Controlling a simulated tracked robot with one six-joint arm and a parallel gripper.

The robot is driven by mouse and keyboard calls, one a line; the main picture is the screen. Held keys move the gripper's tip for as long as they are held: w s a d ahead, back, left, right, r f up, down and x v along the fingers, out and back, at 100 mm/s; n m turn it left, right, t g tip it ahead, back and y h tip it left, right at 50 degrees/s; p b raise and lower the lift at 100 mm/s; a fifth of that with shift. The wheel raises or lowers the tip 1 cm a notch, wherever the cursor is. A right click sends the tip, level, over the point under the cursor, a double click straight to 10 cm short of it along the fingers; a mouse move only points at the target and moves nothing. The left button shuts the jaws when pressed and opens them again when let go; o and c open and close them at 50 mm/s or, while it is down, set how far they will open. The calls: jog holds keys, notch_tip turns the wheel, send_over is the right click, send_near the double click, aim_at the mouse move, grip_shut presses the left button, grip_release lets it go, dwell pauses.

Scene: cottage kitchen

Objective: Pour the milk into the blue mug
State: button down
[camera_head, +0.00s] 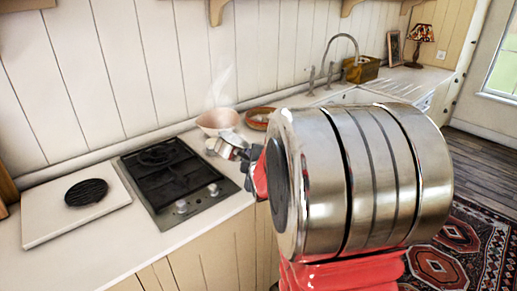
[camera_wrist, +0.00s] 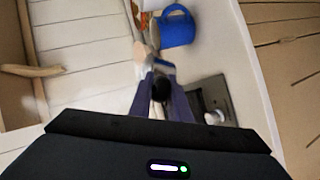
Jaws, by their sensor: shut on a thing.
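My gripper (camera_head: 246,164) is shut on a small silver metal jug (camera_head: 231,141), held tilted above the counter beside the stove. The milk itself cannot be made out. In the wrist view, the two fingers of my gripper (camera_wrist: 159,84) close around a dark part, likely the jug's handle, and the jug's body is hard to tell apart there. The blue mug (camera_wrist: 177,28) shows at the top of the wrist view, just beyond and right of the fingertips. In the head view the mug is not visible; my arm covers much of the counter there.
A black stove (camera_head: 168,176) is set in the white counter (camera_head: 92,240). A steaming pinkish bowl (camera_head: 217,122) and a brown bowl (camera_head: 260,118) stand near the wall. A white board (camera_head: 60,225) with a black disc lies left. A faucet (camera_head: 340,38) stands farther right.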

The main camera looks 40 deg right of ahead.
jog(key=d+r+m+y, duration=0.1)
jog(key=s+d+r+m+y, duration=0.1)
jog(key=d+r+m, duration=0.1)
jog(key=shift+d+r+t+p, duration=0.15)
jog(key=shift+d+t+p, duration=0.1)
jog(key=shift+t+p, duration=0.05)
dwell(0.3)
jog(key=shift+d, duration=0.1)
jog(key=shift+s+d+m+y+p, duration=0.2)
jog(key=shift+m+y+p, duration=0.1)
jog(key=shift+y+p, duration=0.1)
jog(key=shift+s+d+f+m+y+p, duration=0.2)
jog(key=shift+d+f+m+y+p, duration=0.15)
jog(key=shift+d+f+m, duration=0.2)
dwell(0.8)
jog(key=shift+s+d+r+m+t+y+p, duration=0.1)
jog(key=shift+d+m+t+y+p, duration=0.2)
jog(key=shift+d+m+p, duration=0.2)
dwell(0.7)
